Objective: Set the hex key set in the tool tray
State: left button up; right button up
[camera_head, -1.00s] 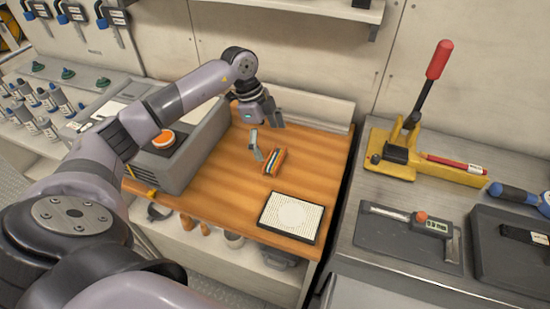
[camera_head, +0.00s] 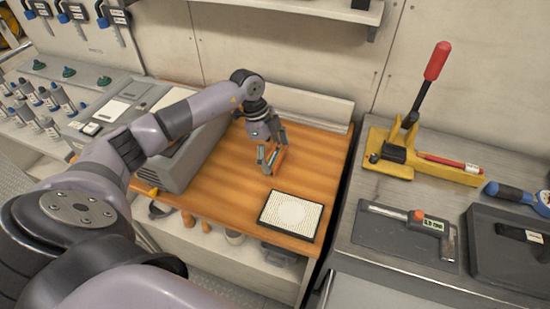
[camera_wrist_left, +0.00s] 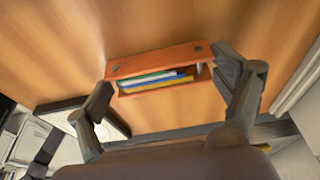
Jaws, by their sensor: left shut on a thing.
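The hex key set (camera_head: 279,162) is an orange holder with coloured keys, on the wooden worktop. My left gripper (camera_head: 272,156) is shut on it from above. In the left wrist view the orange holder (camera_wrist_left: 155,65) sits between the two fingers (camera_wrist_left: 163,80), with blue, green, white and yellow showing in its slot. I cannot tell whether it still touches the wood. A dark shallow tray (camera_head: 492,268), likely the tool tray, lies on the metal bench at the lower right, with a black item in it. My right gripper is not in view.
A white-topped dark pad (camera_head: 290,215) lies on the worktop (camera_head: 322,160) near its front edge. A grey box stands left, partly behind my arm. The metal bench holds a yellow tool with a red-handled lever (camera_head: 425,85) and a caliper on a dark mat (camera_head: 385,237). A gap separates the surfaces.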

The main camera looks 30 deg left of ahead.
pick_arm(q)
jog(key=c, duration=0.7)
jog(key=shift+r, duration=0.1)
jog(key=shift+r, duration=0.1)
